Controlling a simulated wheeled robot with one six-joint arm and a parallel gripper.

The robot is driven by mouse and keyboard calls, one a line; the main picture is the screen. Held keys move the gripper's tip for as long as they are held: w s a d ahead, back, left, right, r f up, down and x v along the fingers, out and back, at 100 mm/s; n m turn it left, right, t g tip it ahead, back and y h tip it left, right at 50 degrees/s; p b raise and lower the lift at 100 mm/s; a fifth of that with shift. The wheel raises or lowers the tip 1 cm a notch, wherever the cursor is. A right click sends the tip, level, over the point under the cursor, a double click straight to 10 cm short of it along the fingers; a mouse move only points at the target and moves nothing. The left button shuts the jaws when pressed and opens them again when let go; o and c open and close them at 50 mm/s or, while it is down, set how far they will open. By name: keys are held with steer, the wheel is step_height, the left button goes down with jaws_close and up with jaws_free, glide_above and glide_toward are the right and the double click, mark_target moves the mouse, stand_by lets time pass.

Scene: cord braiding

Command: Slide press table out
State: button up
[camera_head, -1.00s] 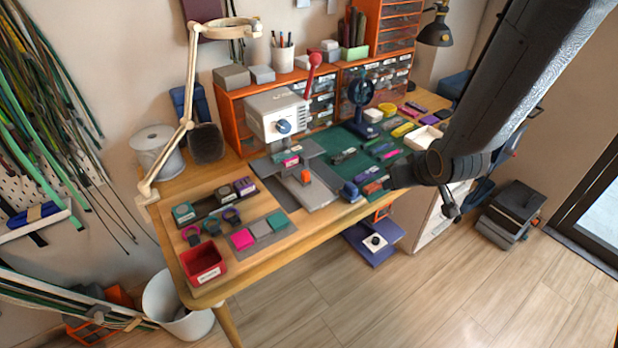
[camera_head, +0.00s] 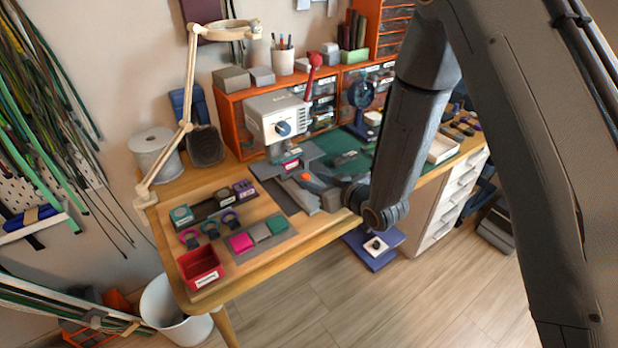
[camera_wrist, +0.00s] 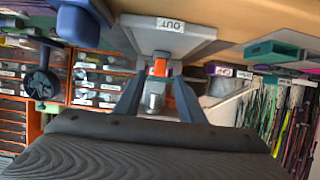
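The white press (camera_head: 275,118) stands on the workbench. Its grey press table (camera_head: 296,195) lies low in front of it, partly hidden by my gripper. A small orange handle (camera_head: 305,177) shows at the table. My gripper (camera_head: 316,181) is low beside this handle, coming from the right. In the wrist view, which is upside down, the orange handle (camera_wrist: 160,67) and a grey block stand between the two fingers of my gripper (camera_wrist: 158,76). The fingers look apart with small gaps at the sides; contact is not clear. The table's pale slab (camera_wrist: 170,38) carries an "OUT" label.
An orange drawer cabinet (camera_head: 232,125) stands behind the press. A green mat (camera_head: 345,150) lies right of it.

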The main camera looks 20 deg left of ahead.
mark_target(307, 178)
steer(key=shift+p+x, duration=0.35)
steer(key=shift+x, duration=1.8)
